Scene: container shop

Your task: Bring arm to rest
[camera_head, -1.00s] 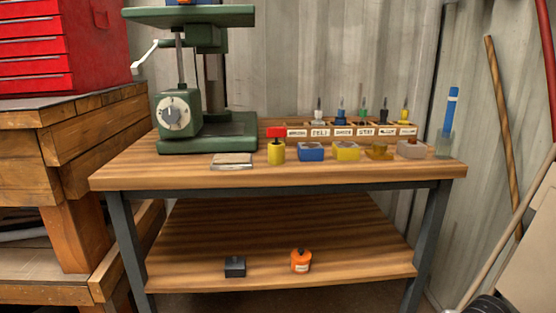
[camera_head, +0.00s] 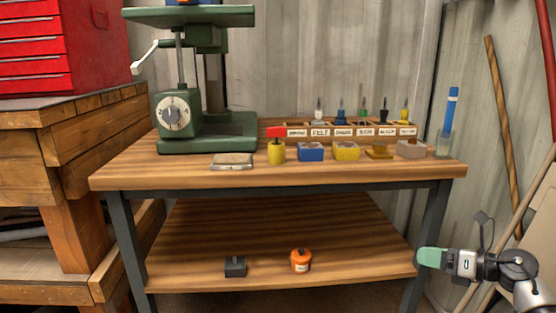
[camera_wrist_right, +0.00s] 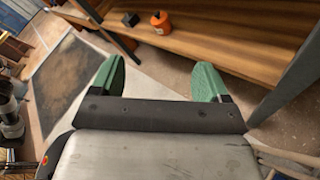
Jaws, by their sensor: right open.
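My right gripper (camera_head: 430,258) has come into the head view at the lower right, beside the right front leg of the wooden workbench (camera_head: 300,182). In the right wrist view its two green fingers (camera_wrist_right: 157,80) stand wide apart with nothing between them. The bench's lower shelf (camera_wrist_right: 230,45) lies beyond the fingertips in that view. My left gripper is not in view.
A black box (camera_head: 235,267) and an orange container (camera_head: 300,261) stand on the lower shelf. A green drill press (camera_head: 208,132), several coloured blocks and a labelled rack (camera_head: 350,131) stand on the top. Poles lean at the right.

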